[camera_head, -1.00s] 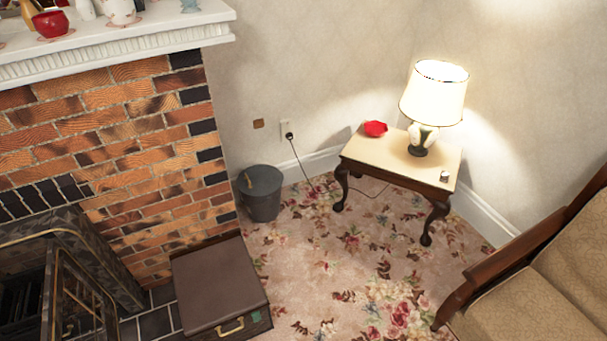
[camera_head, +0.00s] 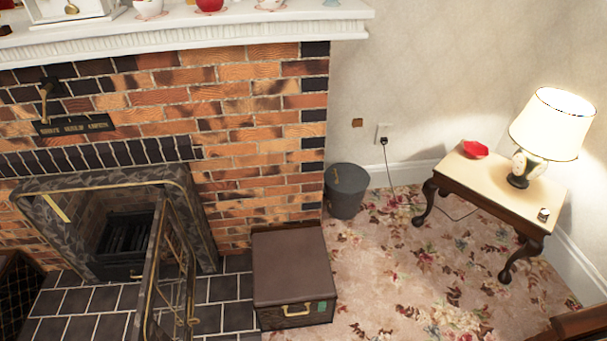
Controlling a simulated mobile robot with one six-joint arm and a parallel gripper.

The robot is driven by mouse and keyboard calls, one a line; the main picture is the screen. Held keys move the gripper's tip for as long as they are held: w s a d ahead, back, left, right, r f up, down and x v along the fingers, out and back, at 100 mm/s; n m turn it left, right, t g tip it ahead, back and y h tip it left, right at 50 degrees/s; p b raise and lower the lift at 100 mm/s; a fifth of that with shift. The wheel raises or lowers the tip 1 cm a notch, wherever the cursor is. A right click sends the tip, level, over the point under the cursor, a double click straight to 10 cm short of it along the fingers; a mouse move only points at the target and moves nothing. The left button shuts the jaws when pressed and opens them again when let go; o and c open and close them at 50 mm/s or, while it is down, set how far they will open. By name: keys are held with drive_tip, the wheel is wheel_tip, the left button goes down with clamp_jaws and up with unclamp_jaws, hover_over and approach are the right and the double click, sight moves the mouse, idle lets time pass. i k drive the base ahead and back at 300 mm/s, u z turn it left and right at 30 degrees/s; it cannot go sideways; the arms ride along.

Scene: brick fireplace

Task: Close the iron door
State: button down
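The iron door (camera_head: 174,273) is a dark panel with brass-coloured trim, at the lower left in the head view. It stands swung open, out from the right side of the fireplace opening, over the tiled hearth. Inside the opening a dark grate (camera_head: 127,234) shows. The door's lower end is cut off by the bottom edge of the picture. My gripper is not in view.
A brown case (camera_head: 290,265) stands on the floor right of the hearth (camera_head: 225,288). A grey bucket (camera_head: 347,191) stands by the wall, and a lamp table (camera_head: 500,178) is further right. A dark box-like object (camera_head: 18,290) is at the lower left. Carpet between case and table is clear.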

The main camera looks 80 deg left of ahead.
sight(176, 282)
drive_tip(key=u, duration=1.4)
drive_tip(key=k, duration=0.15)
drive_tip(key=u, duration=2.35)
drive_tip(key=i, duration=0.95)
drive_tip(key=u, duration=0.25)
drive_tip(key=k, duration=0.55)
drive_tip(key=z, duration=0.15)
